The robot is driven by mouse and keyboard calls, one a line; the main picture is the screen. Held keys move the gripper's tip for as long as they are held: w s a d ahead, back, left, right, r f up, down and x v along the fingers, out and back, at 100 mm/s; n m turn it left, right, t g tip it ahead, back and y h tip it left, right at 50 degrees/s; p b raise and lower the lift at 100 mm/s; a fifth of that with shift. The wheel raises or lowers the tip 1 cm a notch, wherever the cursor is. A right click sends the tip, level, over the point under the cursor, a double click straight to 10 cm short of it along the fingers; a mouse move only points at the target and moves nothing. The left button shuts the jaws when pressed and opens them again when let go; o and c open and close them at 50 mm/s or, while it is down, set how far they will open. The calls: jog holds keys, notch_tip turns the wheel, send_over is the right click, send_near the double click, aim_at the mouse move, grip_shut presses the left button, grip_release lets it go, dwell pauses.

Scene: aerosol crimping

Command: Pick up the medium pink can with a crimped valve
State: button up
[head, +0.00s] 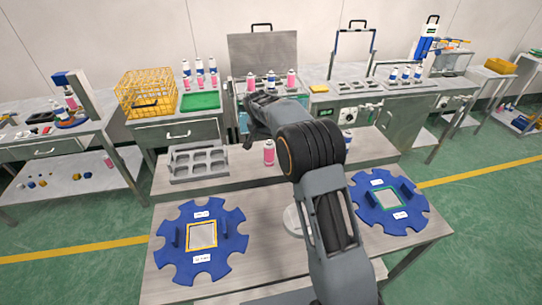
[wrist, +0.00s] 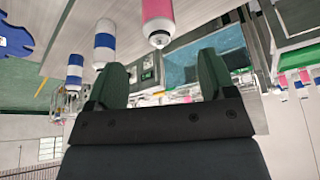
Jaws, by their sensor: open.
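A pink can (head: 269,152) with a pale top stands upright on the raised shelf of the near bench, just left of my arm. A pink can also shows in the wrist view (wrist: 157,17), upside down at the top edge, with a small metal valve at its end. It is beyond the fingers, not between them. My gripper (head: 248,122) is open and empty, up and left of the can in the head view; the two green-grey fingers are spread in the wrist view (wrist: 160,70). I cannot tell whether the valve is crimped.
Two blue-and-white cans (wrist: 104,46) (wrist: 75,68) stand beside the pink can; my arm hides much of that area in the head view. A grey rack (head: 198,165) is left. Blue notched plates (head: 180,262) (head: 388,222) lie in front. More cans (head: 291,80) stand behind.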

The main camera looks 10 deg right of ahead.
aim_at(268, 143)
jog(key=shift+p+x, duration=1.45)
jog(key=shift+x, duration=3.65)
jog(key=shift+s+d, duration=0.1)
jog(key=shift+d, duration=0.05)
jog(key=shift+c, duration=0.4)
jog(key=c, duration=1.1)
jog(key=shift+c, duration=0.2)
